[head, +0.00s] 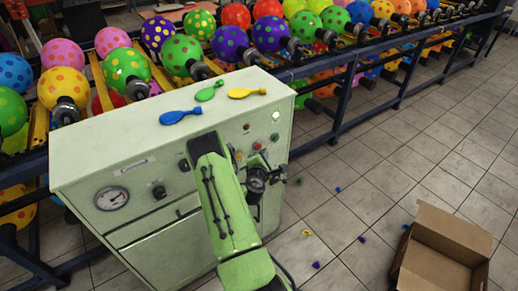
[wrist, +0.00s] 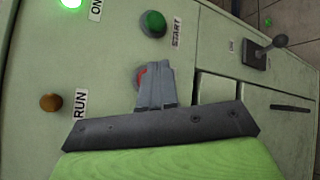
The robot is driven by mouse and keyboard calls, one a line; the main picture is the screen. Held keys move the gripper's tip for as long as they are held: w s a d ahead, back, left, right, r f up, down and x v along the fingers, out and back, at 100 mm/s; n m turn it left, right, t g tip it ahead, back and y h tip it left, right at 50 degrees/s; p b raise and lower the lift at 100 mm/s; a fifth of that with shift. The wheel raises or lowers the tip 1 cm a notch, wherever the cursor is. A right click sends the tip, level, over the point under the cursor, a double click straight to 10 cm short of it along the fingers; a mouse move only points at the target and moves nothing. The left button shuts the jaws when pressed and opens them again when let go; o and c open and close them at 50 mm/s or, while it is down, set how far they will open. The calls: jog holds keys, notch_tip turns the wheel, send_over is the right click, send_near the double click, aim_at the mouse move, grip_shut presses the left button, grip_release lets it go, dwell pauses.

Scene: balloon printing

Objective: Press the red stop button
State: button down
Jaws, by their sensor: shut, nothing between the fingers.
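The red stop button (wrist: 139,76) is on the pale green cabinet's panel. In the wrist view its left edge shows and my gripper covers the rest. My gripper (wrist: 157,66) is shut and empty, its grey fingertips over the button. I cannot tell whether they touch it. My gripper's fingertips are not clear there.
A green START button (wrist: 152,23) is close to the fingertips. An orange RUN lamp (wrist: 50,102) and a lit green ON lamp (wrist: 70,4) are nearby. A lever (wrist: 275,42) sticks out at right. An open cardboard box (head: 444,250) stands on the floor.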

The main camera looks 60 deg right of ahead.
jog(key=s+a+b, duration=0.2)
jog(key=s+b, duration=0.3)
jog(key=b, duration=0.2)
jog(key=shift+s+a+b, duration=0.2)
jog(key=shift+a+b, duration=0.15)
jog(key=shift+a, duration=0.05)
jog(key=shift+r, duration=0.1)
dwell(0.4)
